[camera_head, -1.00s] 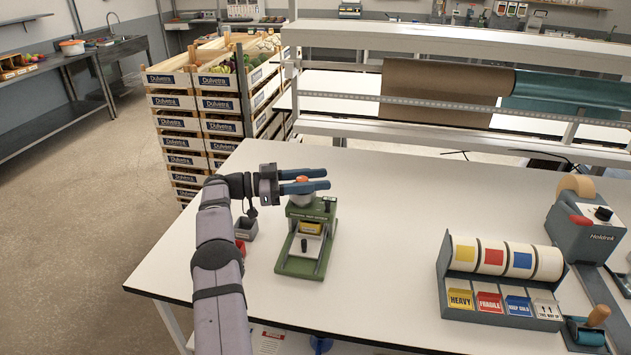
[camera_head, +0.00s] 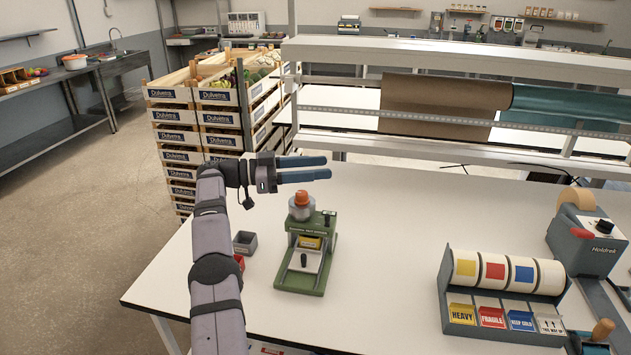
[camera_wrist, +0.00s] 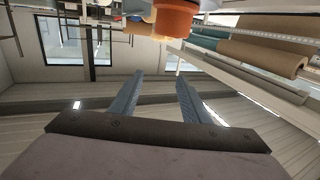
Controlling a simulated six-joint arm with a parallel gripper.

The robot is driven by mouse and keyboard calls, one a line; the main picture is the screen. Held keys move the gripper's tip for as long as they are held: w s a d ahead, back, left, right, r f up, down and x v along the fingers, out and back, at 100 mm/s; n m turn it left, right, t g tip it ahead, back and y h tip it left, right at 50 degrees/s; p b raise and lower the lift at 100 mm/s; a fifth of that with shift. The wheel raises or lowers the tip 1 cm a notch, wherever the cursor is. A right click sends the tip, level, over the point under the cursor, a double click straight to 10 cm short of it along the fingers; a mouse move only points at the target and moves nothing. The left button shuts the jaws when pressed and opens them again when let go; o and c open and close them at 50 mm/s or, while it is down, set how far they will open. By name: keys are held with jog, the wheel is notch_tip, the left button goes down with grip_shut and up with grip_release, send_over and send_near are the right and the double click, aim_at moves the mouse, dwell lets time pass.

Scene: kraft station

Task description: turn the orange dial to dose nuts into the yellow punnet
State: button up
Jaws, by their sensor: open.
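The orange dial (camera_head: 302,199) sits on top of a green dispenser (camera_head: 303,282) on the white table. A small yellow box, likely the yellow punnet (camera_head: 310,242), shows in the dispenser below the dial; its contents cannot be made out. My gripper (camera_head: 327,168) is open and empty, its fingers pointing right, above the dial and apart from it. In the wrist view the dial (camera_wrist: 175,18) is at the top edge, beyond the open fingers (camera_wrist: 160,78), with nothing between them.
A grey punnet (camera_head: 244,242) and a red punnet (camera_head: 239,261) stand left of the dispenser, near my arm. A label dispenser (camera_head: 505,308) and a tape machine (camera_head: 590,240) stand at right. The table between is clear. Stacked crates (camera_head: 215,135) stand behind left.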

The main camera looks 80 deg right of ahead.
aim_at(298, 197)
notch_tip(298, 197, up, 2)
jog(key=shift+r+p, duration=0.1)
jog(key=shift+p, duration=0.55)
jog(key=w+f+n+t+h, duration=0.1)
jog(key=n+h, duration=0.1)
jog(key=h, duration=0.1)
jog(key=w+f+n+t+h, duration=0.1)
jog(key=w+n+t+h, duration=0.1)
jog(key=h, duration=0.1)
jog(key=w+f+n+t+h+p, duration=0.1)
jog(key=n+h, duration=0.1)
jog(key=h, duration=0.1)
jog(key=shift+w+d+f+n+t, duration=0.2)
jog(key=shift+d+f+n+t, duration=0.1)
jog(key=shift+f+t, duration=0.1)
jog(key=a+f+t, duration=0.1)
jog(key=f, duration=0.1)
jog(key=a+f+n+t, duration=0.1)
jog(key=a+f+t, duration=0.1)
jog(key=a+f+n+t+h, duration=0.1)
jog(key=a+f, duration=0.1)
jog(key=shift+w+t, duration=0.2)
jog(key=shift+t, duration=0.1)
jog(key=shift+p+x, duration=1.9)
jog(key=shift+x, duration=1.75)
